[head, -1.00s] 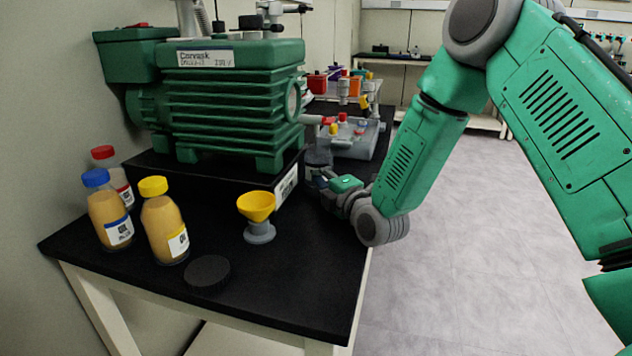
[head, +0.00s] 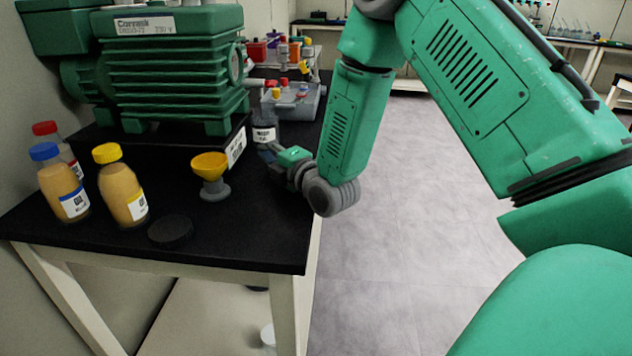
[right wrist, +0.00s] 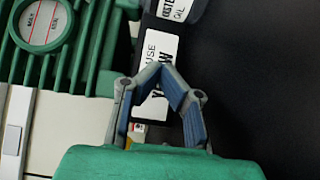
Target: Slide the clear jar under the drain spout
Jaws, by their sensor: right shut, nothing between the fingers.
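The clear jar (head: 264,124) stands on the black bench beside the pump's right end, its white label facing me. The label also shows at the top of the right wrist view (right wrist: 174,8). A pale spout (head: 254,82) juts from the pump's right end, above and slightly left of the jar in the head view. My right gripper (head: 266,151) is low over the bench on the near side of the jar. In the right wrist view its fingertips (right wrist: 166,66) meet, empty, with a gap below the jar in the picture. My left gripper is out of view.
The green pump (head: 170,70) sits on a black base with a label (head: 236,146). A yellow funnel (head: 210,166), a black cap (head: 170,231) and several capped bottles (head: 122,190) stand nearer. A grey tray (head: 300,104) lies behind the jar. The bench's right edge is close to my gripper.

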